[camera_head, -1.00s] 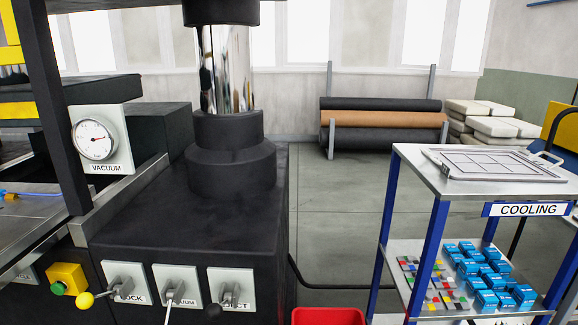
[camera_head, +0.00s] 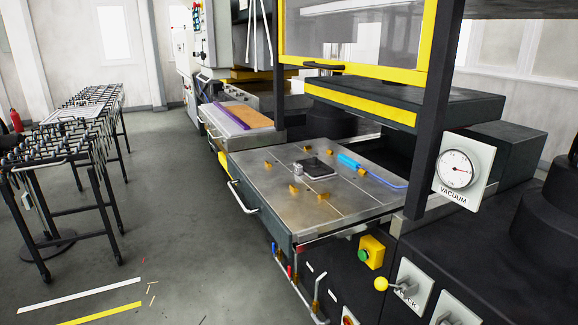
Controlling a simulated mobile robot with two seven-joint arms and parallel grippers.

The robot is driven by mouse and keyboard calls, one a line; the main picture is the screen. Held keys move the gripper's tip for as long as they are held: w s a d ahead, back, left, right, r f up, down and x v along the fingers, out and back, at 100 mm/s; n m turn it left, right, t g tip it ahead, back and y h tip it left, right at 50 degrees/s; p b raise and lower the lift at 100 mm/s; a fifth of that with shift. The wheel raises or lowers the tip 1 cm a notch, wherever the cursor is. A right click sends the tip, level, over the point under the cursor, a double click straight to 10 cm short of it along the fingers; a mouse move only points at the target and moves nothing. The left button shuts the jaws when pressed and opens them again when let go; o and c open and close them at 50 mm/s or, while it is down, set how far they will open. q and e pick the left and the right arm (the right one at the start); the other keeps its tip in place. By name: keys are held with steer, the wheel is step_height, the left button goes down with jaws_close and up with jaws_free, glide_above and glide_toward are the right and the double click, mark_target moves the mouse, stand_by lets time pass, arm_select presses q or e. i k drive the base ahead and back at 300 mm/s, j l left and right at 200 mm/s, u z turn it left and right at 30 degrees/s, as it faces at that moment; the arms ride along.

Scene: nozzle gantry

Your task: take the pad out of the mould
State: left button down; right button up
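A metal plate (camera_head: 258,182) on a pulled-out drawer-like press bed looks like the mould; I cannot tell its parts closely. A small dark flat piece (camera_head: 316,167), perhaps the pad, lies in the middle of the plate. A small grey cylinder (camera_head: 297,169) stands at its left edge. Several brass-coloured blocks (camera_head: 323,196) are spread over the plate. A blue tool (camera_head: 347,161) with a blue cable lies at the right of the plate. Neither of my grippers is in view.
A yellow-framed guard window (camera_head: 352,38) and a dark upper platen (camera_head: 400,103) hang above the bed's back.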

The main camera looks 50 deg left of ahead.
mark_target(313, 167)
steer(key=u, duration=0.95)
steer(key=i+j+z, duration=0.1)
steer(key=i+j, duration=0.15)
steer(key=j, duration=0.35)
steer(key=i+j+z, duration=0.1)
steer(key=j, duration=0.55)
steer(key=i+j+z, duration=0.15)
steer(key=i+j, duration=0.15)
steer(key=j, duration=0.35)
steer(key=i+j+z, duration=0.1)
steer(key=j, duration=0.55)
steer(key=i+j+z, duration=0.1)
steer(key=j, duration=0.55)
steer(key=i+j+z, duration=0.1)
steer(key=j, duration=0.6)
steer(key=i+j+z, duration=0.15)
steer(key=j, duration=0.55)
